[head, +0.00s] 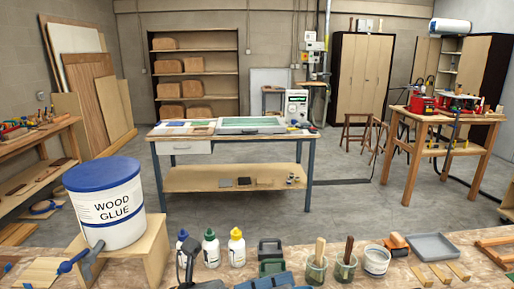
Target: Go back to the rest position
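Neither of my grippers shows in the head view, and no arm comes in from the left or right. A workbench (340,262) runs along the bottom of the view. A large white wood glue bucket (108,208) with a blue lid stands on a wooden box (155,250) at its left. Glue bottles (211,248) with blue, green and yellow tops stand near the middle. A dark tool (186,262) at the bottom edge is partly cut off, and I cannot tell what it is.
Jars with brushes (316,270), a white tub (376,260) and a grey tray (433,246) are on the bench's right half. Beyond it stand a blue-legged table (238,178) and a wooden table (440,152) with red tools. Grey floor (345,215) between them is open.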

